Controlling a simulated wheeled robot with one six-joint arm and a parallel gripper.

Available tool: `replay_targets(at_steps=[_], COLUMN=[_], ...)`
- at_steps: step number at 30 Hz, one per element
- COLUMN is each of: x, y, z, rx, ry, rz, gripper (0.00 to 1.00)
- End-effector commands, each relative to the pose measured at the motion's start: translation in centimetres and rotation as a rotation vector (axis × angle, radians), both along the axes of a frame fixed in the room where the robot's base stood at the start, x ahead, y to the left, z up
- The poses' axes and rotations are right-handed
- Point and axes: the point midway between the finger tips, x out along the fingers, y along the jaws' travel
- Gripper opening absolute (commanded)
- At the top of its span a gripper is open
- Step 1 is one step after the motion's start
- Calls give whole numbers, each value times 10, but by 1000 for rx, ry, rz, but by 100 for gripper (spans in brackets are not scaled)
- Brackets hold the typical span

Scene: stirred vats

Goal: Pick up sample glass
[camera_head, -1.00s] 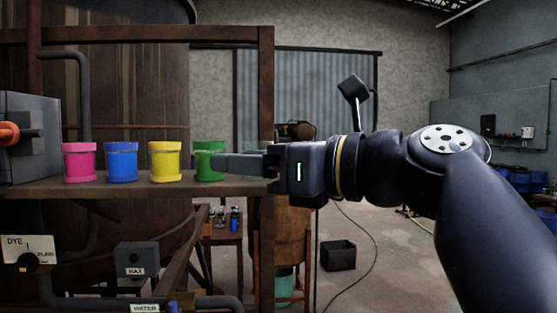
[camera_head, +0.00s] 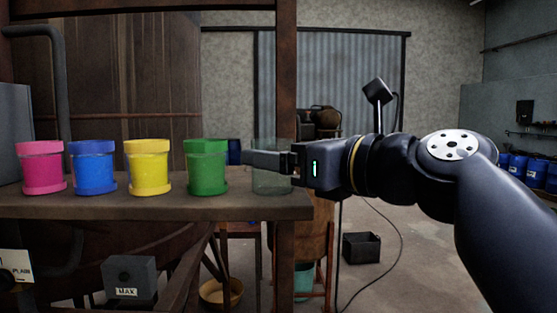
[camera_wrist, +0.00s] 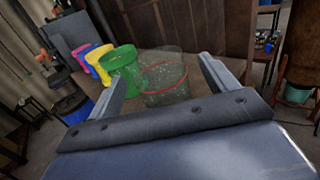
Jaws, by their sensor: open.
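A clear, see-through glass (camera_head: 271,184) stands upright on the wooden shelf (camera_head: 150,207) at its right end, beside the green cup (camera_head: 206,176). I take it to be the sample glass. In the wrist view the glass (camera_wrist: 166,84), with a red ring around it, lies between and just beyond my two fingers. My gripper (camera_head: 248,158) is open and level, its fingers overlapping the glass in the head view. In the wrist view my gripper (camera_wrist: 165,68) is empty. I cannot tell whether a finger touches the glass.
Yellow (camera_head: 148,168), blue (camera_head: 94,169) and pink (camera_head: 42,168) cups stand in a row left of the green one. A wooden post (camera_head: 284,80) rises behind the glass. A grey box (camera_head: 129,277) is below the shelf. A black crate (camera_head: 362,247) sits on the floor.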

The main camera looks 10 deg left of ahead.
Motion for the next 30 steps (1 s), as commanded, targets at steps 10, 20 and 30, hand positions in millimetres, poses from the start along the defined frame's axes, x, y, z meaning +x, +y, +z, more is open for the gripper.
replay_targets(at_steps=[10,20,30], x=[12,12,12], y=[21,20,20], z=[0,0,0], rx=[0,0,0], ry=[-1,-1,-1], rz=[-1,-1,-1], gripper=[81,65,38])
